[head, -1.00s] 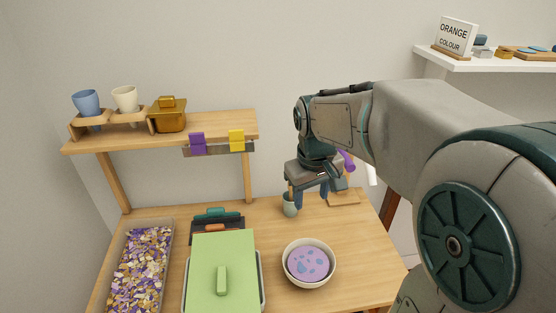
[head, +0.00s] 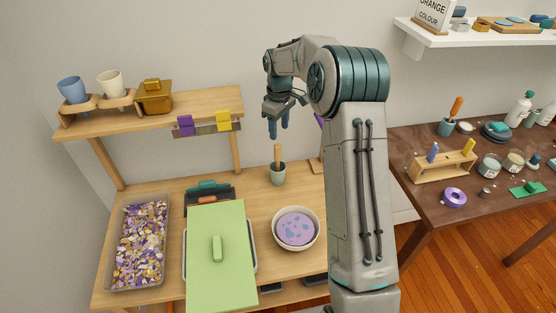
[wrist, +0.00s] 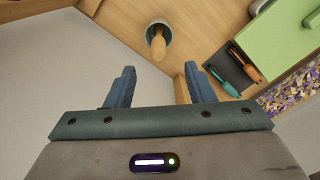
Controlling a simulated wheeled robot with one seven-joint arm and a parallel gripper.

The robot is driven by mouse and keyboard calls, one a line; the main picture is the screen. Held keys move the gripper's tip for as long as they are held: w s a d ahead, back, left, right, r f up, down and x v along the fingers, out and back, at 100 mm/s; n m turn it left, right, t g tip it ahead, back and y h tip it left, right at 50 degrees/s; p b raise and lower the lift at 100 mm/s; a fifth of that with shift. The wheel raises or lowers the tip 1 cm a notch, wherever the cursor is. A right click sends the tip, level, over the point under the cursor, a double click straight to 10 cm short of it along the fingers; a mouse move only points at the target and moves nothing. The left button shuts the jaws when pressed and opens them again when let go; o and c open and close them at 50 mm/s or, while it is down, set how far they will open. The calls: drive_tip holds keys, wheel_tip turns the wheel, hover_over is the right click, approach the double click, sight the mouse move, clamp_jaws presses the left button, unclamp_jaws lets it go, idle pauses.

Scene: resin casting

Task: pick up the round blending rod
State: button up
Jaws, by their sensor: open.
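A light wooden rod (head: 277,153) with a rounded top, seemingly the round blending rod, stands upright in a small grey-green cup (head: 278,176) on the wooden table. Its lower end is hidden in the cup. My gripper (head: 279,131) is open and empty, fingers down, above the rod and apart from it. In the wrist view the rod (wrist: 158,46) and cup (wrist: 163,28) lie just beyond the gap between the open fingertips (wrist: 160,70).
A bowl with purple contents (head: 296,229), a green-lidded tray (head: 222,275) and a chip tray (head: 141,246) share the table. A dark table (head: 405,160) holds another cup with an orange-handled tool (head: 455,108).

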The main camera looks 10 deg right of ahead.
sight(277, 144)
wheel_tip(277, 144, down, 6)
drive_tip(key=shift+r+p, duration=0.1)
drive_tip(key=shift+p, duration=0.25)
drive_tip(key=shift+w+a+f+p, duration=0.15)
drive_tip(key=shift+f+p, duration=0.15)
drive_tip(key=shift+f, duration=0.6)
drive_tip(key=shift+w+d+f+p, duration=0.1)
drive_tip(key=shift+f+p, duration=0.15)
drive_tip(key=shift+f, duration=0.6)
drive_tip(key=shift+w+a+f+p, duration=0.15)
drive_tip(key=shift+f+p, duration=0.15)
drive_tip(key=shift+f, duration=0.6)
clamp_jaws()
